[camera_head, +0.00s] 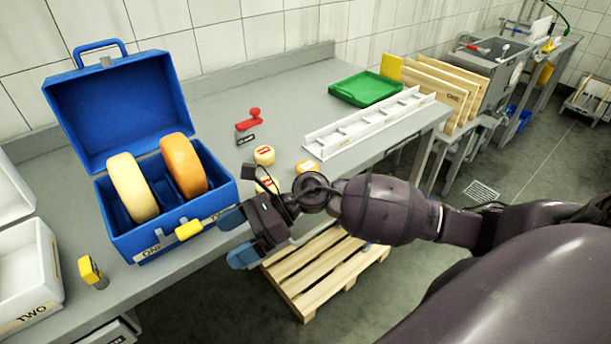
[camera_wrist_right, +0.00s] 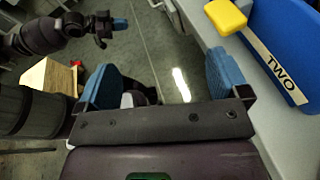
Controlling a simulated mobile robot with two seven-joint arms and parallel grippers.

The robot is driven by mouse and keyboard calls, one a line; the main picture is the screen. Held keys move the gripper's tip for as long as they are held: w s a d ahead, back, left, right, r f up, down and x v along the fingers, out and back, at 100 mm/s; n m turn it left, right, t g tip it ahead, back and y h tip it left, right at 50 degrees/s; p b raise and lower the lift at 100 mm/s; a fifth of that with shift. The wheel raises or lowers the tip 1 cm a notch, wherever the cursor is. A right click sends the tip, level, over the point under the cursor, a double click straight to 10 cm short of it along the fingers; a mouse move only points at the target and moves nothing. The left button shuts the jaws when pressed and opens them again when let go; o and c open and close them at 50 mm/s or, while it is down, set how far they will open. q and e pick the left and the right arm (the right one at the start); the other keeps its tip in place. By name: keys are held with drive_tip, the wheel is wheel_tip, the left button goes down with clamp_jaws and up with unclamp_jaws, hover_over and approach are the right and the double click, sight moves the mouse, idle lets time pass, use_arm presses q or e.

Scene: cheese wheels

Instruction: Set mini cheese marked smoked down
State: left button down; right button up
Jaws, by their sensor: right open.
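Three mini cheeses stand on the grey table in the head view: a pale one with a red label (camera_head: 264,155), an orange-topped one (camera_head: 307,167) and another pale one with a red label (camera_head: 267,185), partly hidden by my arm. Their markings are too small to read, so I cannot tell which is smoked. My right gripper (camera_head: 238,237) is open and empty at the table's front edge, right of the blue case and apart from the cheeses. Its blue fingers show wide apart in the right wrist view (camera_wrist_right: 161,80). My left gripper (camera_wrist_right: 112,25) shows only there, small and unclear.
The open blue case (camera_head: 195,221) holds a pale and an orange cheese wheel. A white case (camera_head: 30,265) stands at left. A red stamp (camera_head: 254,119), white rack (camera_head: 370,123) and green tray (camera_head: 366,88) are farther back. A wooden pallet (camera_head: 325,270) lies on the floor.

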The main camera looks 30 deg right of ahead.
drive_tip(key=w+d+f+n+g+h+b, duration=0.1)
drive_tip(key=w+d+f+n+g+h, duration=0.15)
drive_tip(key=d+n+h, duration=0.35)
drive_tip(key=n+t+h+b, duration=0.2)
drive_tip(key=n+t+h, duration=0.2)
drive_tip(key=n+h, duration=0.5)
approach(307, 166)
drive_tip(key=a+m+h, duration=0.2)
drive_tip(key=x, duration=0.5)
drive_tip(key=shift+w+a+f+b, duration=0.15)
drive_tip(key=shift+f+b, duration=0.2)
drive_tip(key=shift+b, duration=0.05)
drive_tip(key=x, duration=0.4)
drive_tip(key=shift+d+f, duration=0.2)
drive_tip(key=shift+d, duration=0.15)
drive_tip(key=shift+w+d+f+h, duration=0.15)
drive_tip(key=shift+f+h, duration=0.15)
drive_tip(key=shift+f, duration=0.2)
use_arm(q)
drive_tip(key=shift+g, duration=0.3)
drive_tip(key=f, duration=0.3)
drive_tip(key=s+f, duration=0.1)
drive_tip(key=f, duration=0.1)
drive_tip(key=shift+d+f, duration=0.15)
use_arm(e)
drive_tip(key=c, duration=1.1)
